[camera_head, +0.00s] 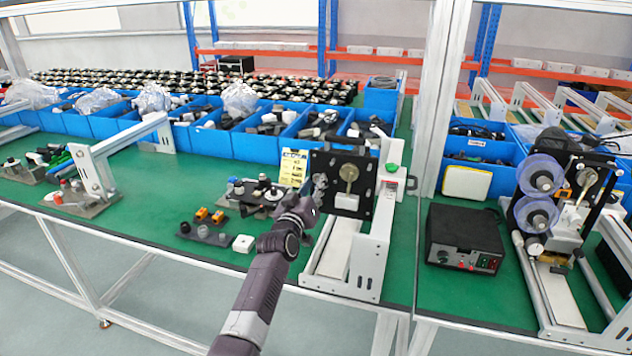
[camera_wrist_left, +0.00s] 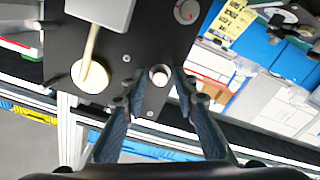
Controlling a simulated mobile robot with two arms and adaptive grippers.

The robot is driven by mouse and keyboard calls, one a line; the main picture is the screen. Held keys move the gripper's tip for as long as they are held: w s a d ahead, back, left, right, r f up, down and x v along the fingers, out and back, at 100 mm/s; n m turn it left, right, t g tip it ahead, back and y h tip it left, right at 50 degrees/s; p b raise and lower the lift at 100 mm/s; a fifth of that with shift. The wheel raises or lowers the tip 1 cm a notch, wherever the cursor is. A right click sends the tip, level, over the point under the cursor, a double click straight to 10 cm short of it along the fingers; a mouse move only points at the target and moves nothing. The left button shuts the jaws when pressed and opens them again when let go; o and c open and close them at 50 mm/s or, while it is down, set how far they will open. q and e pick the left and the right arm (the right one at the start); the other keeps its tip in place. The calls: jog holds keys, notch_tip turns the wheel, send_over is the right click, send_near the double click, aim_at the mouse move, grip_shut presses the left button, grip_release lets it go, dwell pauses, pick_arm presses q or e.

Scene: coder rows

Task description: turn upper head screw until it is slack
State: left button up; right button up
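The coder's head is a black plate (camera_head: 366,166) with a cream disc (camera_head: 349,173), a rod and a silver box (camera_head: 347,203). In the left wrist view the plate (camera_wrist_left: 122,62) appears upside down, with the disc (camera_wrist_left: 88,78) at left. The upper head screw (camera_wrist_left: 159,76), a round knob with a pale centre, lies between the fingertips of my left gripper (camera_wrist_left: 158,84). The fingers stand on either side with a narrow gap; contact is not visible. In the head view my left gripper (camera_head: 303,207) is at the plate's left side. My right gripper is out of view.
A yellow notice (camera_head: 293,167) stands just left of the head. Small parts and a white block (camera_head: 243,243) lie on the green bench (camera_head: 150,205). Blue bins (camera_head: 255,147) line the back. A black control box (camera_head: 464,240) stands right of the post.

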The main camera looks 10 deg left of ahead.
pick_arm(q)
jog(key=m, duration=0.3)
jog(key=shift+p, duration=0.4)
jog(key=m, duration=0.2)
jog(key=shift+m, duration=0.4)
jog(key=m, duration=0.4)
